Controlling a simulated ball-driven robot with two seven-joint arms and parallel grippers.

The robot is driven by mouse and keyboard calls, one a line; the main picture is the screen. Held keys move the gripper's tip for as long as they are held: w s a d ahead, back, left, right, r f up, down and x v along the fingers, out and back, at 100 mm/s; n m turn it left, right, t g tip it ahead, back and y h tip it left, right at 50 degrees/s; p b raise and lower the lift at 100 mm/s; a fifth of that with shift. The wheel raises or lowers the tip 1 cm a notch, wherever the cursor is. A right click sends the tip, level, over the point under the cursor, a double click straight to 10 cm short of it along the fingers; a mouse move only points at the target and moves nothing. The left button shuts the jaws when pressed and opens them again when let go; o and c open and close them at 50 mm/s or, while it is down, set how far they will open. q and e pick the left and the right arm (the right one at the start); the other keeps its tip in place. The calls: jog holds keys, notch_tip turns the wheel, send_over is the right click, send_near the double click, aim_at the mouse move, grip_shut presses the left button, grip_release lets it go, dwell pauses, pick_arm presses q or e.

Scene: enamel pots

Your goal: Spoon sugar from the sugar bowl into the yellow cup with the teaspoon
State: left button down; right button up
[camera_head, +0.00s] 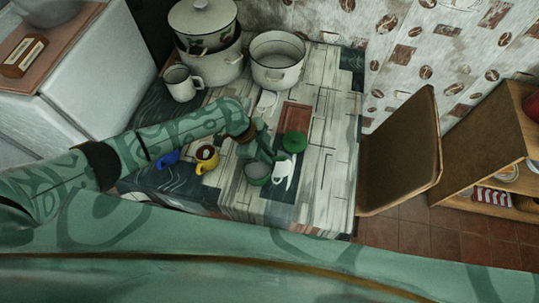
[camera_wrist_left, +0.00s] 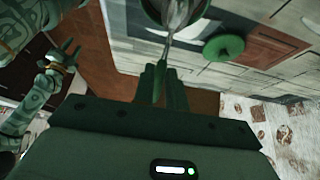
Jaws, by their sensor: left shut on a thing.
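The yellow cup (camera_head: 207,158) stands on the table, left of my left gripper (camera_head: 268,152) in the head view. The green sugar bowl (camera_head: 257,174) is open, with pale contents, just below that gripper in the head view. In the left wrist view, my left gripper (camera_wrist_left: 163,84) is shut on the thin metallic teaspoon (camera_wrist_left: 171,38). The teaspoon's far end reaches over or into the sugar bowl (camera_wrist_left: 150,12); I cannot tell which. My right gripper (camera_wrist_left: 64,57) shows in the left wrist view with its fingers apart, away from the table objects.
A green lid (camera_head: 294,142) lies right of the gripper, near a white item (camera_head: 283,172) beside the bowl. A blue cup (camera_head: 168,159) stands left of the yellow cup. Enamel pots (camera_head: 277,62) and a white mug (camera_head: 182,84) stand at the back. A chair (camera_head: 402,155) is at right.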

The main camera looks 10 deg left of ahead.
pick_arm(q)
jog(key=shift+a+f+h+b, duration=0.5)
jog(key=shift+h+b, duration=0.3)
jog(key=shift+b, duration=0.75)
jog(key=shift+a+f+h+b, duration=0.4)
jog(key=shift+h+b, duration=0.4)
jog(key=shift+b, duration=0.75)
jog(key=shift+f+b, duration=0.25)
jog(key=shift+b, duration=0.05)
notch_tip(320, 180, down, 6)
jog(key=b, duration=0.3)
jog(key=shift+r+b, duration=0.2)
jog(key=shift+b, duration=0.2)
notch_tip(320, 180, up, 7)
jog(key=p, duration=0.5)
jog(key=shift+f, duration=0.2)
jog(key=d+y+p, duration=0.1)
jog(key=y+p, duration=0.1)
jog(key=p, duration=0.1)
jog(key=d+y+p, duration=0.1)
jog(key=y+p, duration=0.1)
jog(key=p, duration=0.2)
jog(key=shift+d+f+y, duration=0.1)
jog(key=shift+d+y, duration=0.2)
jog(key=shift+d+y+p, duration=0.25)
jog(key=shift+y+p, duration=0.25)
jog(key=shift+p, duration=0.15)
jog(key=shift+d+f+y+p, duration=0.25)
jog(key=shift+y+p, duration=0.1)
jog(key=shift+y, duration=0.25)
